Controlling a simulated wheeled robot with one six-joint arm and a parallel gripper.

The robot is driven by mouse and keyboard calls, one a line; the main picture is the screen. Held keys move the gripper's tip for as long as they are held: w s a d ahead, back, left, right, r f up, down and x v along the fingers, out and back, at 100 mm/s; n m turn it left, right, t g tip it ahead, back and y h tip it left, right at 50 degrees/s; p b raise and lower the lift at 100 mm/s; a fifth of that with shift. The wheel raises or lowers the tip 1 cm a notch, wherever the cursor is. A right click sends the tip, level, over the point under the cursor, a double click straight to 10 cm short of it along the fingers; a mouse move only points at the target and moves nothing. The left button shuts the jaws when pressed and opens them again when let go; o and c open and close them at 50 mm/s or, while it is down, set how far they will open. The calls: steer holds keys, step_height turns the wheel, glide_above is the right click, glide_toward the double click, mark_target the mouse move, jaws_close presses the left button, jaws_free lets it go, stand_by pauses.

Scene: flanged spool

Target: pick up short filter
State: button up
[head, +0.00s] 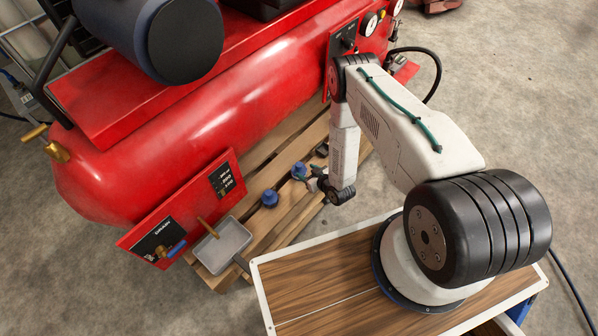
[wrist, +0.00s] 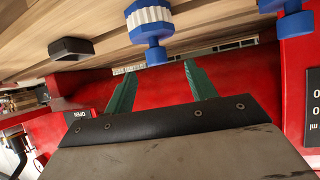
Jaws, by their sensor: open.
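Two blue flanged pieces stand on the wooden pallet in front of the red tank. The one nearer my gripper (head: 311,181) is a blue spool (head: 299,170) with a white ribbed middle in the wrist view (wrist: 150,22). The other blue piece (head: 269,198) is further left in the head view and is cut by the top right edge of the wrist view (wrist: 290,18). I cannot tell which is the short filter. My gripper's green fingers (wrist: 160,68) are open and apart, with the ribbed spool's blue end appearing between or just beyond their tips. Contact cannot be told.
A small black block (wrist: 71,48) lies beside the ribbed spool.

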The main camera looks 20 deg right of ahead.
mark_target(301, 167)
steer(key=x, duration=0.7)
steer(key=shift+w+d, duration=0.2)
steer(key=shift+w, duration=0.05)
steer(key=shift+c, duration=0.4)
steer(key=c, duration=1)
